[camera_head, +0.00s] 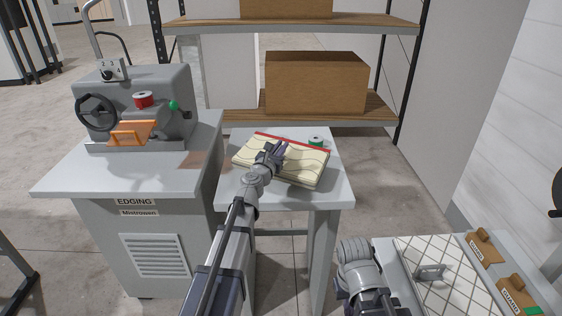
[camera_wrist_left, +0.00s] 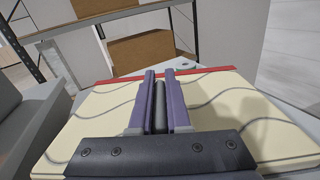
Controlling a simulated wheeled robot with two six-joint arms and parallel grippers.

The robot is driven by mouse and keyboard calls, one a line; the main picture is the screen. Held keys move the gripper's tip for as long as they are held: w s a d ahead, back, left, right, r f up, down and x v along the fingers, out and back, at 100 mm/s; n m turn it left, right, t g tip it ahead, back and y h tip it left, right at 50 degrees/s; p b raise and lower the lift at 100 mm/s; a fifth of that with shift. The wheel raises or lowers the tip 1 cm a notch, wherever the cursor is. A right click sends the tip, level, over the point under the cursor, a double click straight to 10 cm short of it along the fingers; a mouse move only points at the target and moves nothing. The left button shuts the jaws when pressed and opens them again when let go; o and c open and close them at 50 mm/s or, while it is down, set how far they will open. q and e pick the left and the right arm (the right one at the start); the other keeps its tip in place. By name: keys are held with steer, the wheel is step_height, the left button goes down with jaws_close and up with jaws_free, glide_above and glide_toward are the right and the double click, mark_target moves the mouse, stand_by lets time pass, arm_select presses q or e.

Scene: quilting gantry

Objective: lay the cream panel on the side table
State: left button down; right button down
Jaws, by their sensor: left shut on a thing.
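The cream panel (camera_head: 300,167), with wavy grey lines and a red strip along its far edge, is over the side table (camera_head: 342,190). It lies flat and looks to be at the tabletop; I cannot tell whether its whole underside touches. My left gripper (camera_head: 274,153) is over the panel's middle and shut on it. In the left wrist view the panel (camera_wrist_left: 235,105) spreads on both sides of the gripper (camera_wrist_left: 160,75), and a dark cylindrical part shows between the fingers. The exact grip point is hidden. My right arm shows at the bottom, but its fingers do not.
The edging machine (camera_head: 140,108) is on a bench at left. A shelf with a cardboard box (camera_head: 316,82) stands behind. A quilted piece (camera_head: 460,285) is at lower right.

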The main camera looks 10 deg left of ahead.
arm_select(q)
steer(key=shift+f+b, duration=1.9)
steer(key=shift+r, duration=0.1)
steer(key=c, duration=0.9)
jaws_free()
steer(key=s, duration=0.4)
steer(key=s+a, duration=0.1)
steer(key=s, duration=0.7)
steer(key=shift+a, duration=0.15)
